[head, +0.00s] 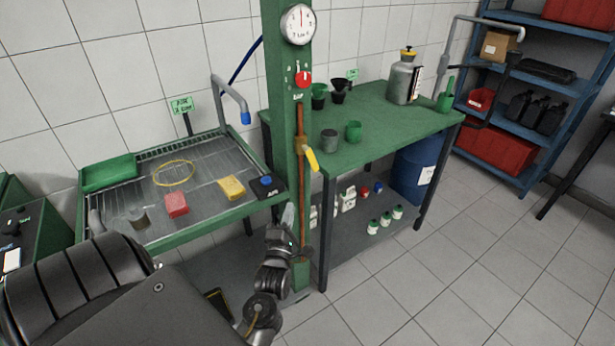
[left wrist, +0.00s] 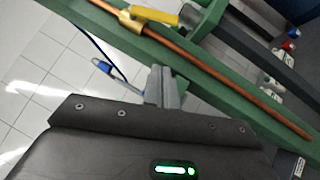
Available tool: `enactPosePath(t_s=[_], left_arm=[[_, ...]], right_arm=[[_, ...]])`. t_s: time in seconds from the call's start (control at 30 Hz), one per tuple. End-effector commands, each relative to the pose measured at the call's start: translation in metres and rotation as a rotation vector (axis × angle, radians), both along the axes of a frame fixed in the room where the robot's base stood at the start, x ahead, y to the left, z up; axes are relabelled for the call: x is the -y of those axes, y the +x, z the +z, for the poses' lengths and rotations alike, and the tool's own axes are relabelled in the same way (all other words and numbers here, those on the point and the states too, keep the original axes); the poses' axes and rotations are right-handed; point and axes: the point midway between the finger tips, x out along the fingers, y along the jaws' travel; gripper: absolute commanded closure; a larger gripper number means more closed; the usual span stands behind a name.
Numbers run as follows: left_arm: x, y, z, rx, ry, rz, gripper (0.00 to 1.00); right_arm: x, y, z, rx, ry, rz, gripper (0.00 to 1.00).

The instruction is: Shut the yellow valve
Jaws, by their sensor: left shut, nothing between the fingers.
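The yellow valve (head: 310,157) is a yellow lever on a brass body, fitted to a thin copper pipe (head: 301,125) that runs down the green post. In the head view the lever slants down to the right, at an angle to the pipe. In the left wrist view the yellow lever (left wrist: 156,16) shows at the top. My left gripper (head: 288,217) is below the valve, close to the post, and apart from the lever. Its fingers (left wrist: 163,84) are shut together and empty. My right gripper is not in view.
A gauge (head: 298,24) and red knob (head: 303,78) sit higher on the post. A draining tray (head: 140,178) with sponges is left. A green bench (head: 400,130) with cups and a can stands right, bottles beneath. Floor at lower right is clear.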

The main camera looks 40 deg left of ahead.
Motion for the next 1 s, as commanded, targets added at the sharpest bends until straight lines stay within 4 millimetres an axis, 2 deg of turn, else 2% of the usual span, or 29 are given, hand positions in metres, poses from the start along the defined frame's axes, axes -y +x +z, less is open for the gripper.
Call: enactPosePath(t_s=[0.17, 0.6, 0.8, 1.0], left_arm=[[-0.007, 0.012, 0.006, 0.0, 0.002, 0.0, 1.0], [-0.049, 0.085, 0.028, -0.001, 0.002, 0.0, 1.0], [-0.041, 0.109, 0.036, -0.001, 0.001, -0.001, 1.0], [-0.037, 0.119, 0.037, -0.003, 0.001, -0.001, 1.0]], right_arm=[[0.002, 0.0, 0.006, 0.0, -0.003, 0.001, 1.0], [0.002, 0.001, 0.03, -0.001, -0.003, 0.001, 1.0], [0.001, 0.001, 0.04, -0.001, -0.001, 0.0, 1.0], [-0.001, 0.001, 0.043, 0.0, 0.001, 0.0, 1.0]])
